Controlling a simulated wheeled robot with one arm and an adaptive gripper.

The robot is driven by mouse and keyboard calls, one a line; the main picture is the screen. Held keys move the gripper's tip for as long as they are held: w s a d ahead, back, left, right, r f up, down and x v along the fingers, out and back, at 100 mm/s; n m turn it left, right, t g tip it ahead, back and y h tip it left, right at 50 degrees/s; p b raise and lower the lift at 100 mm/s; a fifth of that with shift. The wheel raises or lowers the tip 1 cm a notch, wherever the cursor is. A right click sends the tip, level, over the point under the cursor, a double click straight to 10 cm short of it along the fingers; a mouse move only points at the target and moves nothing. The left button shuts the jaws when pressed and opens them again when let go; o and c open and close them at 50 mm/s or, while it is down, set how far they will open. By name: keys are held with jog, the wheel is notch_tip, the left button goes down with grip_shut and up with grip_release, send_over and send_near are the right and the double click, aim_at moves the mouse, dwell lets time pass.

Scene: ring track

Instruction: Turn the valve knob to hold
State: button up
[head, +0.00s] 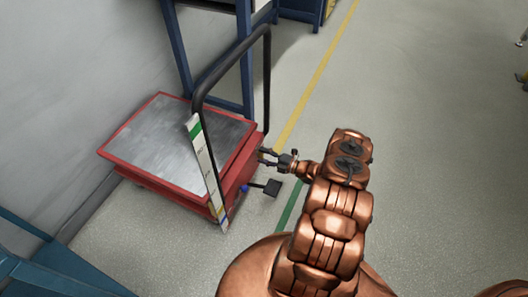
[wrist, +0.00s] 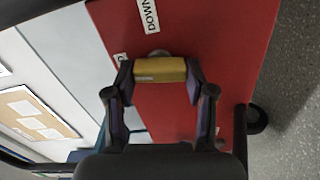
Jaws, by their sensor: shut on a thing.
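The valve knob (wrist: 160,70) is a yellow bar on the red end face of a lift cart (wrist: 185,108). In the wrist view it lies straight across the picture between my two fingers. My gripper (wrist: 160,82) is shut on it, one finger at each end. In the head view my gripper (head: 266,157) reaches the near end of the red cart (head: 175,190), and the knob is too small to make out clearly.
A black push handle (head: 267,85) arches over the cart. A white and green strip (head: 205,165) stands along it. A black pedal (head: 268,187) sticks out low, below my gripper. A blue frame (head: 178,45) and wall are behind.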

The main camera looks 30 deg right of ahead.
jog(key=shift+n+p, duration=0.35)
jog(key=shift+n, duration=0.55)
jog(key=o, duration=1.2)
jog(key=shift+c, duration=0.2)
jog(key=v, duration=0.7)
jog(key=shift+s, duration=0.2)
jog(key=shift+d, duration=0.1)
